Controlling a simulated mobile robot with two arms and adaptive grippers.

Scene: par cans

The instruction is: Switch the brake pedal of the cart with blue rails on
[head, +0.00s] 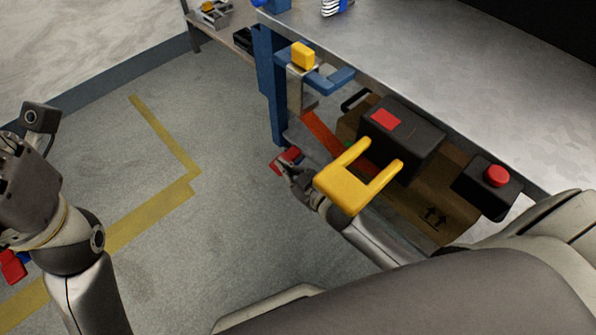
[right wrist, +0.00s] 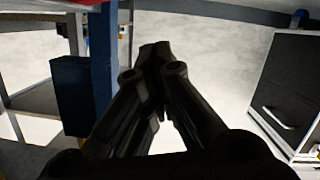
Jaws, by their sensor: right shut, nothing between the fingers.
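The cart with blue rails appears to be the metal-topped bench (head: 450,70), with a blue post (head: 268,80) at its near left corner. A blue post (right wrist: 102,60) also shows in the right wrist view. My right gripper (head: 283,165) is low beside the cart, shut and empty; its dark fingers meet in the right wrist view (right wrist: 155,65). A small red piece (head: 288,157) is at its fingertips; I cannot tell whether it is a pedal or part of the gripper. I cannot identify the brake pedal surely. My left gripper (head: 20,160) is at the left edge, its jaws unclear.
A yellow U-shaped part (head: 345,187) overlaps my right wrist. A black box (head: 405,135), a red button (head: 497,175) and a cardboard box (head: 440,190) are at the cart's side. Open floor with yellow tape (head: 150,215) is left. A dark cabinet (right wrist: 285,95) stands right in the wrist view.

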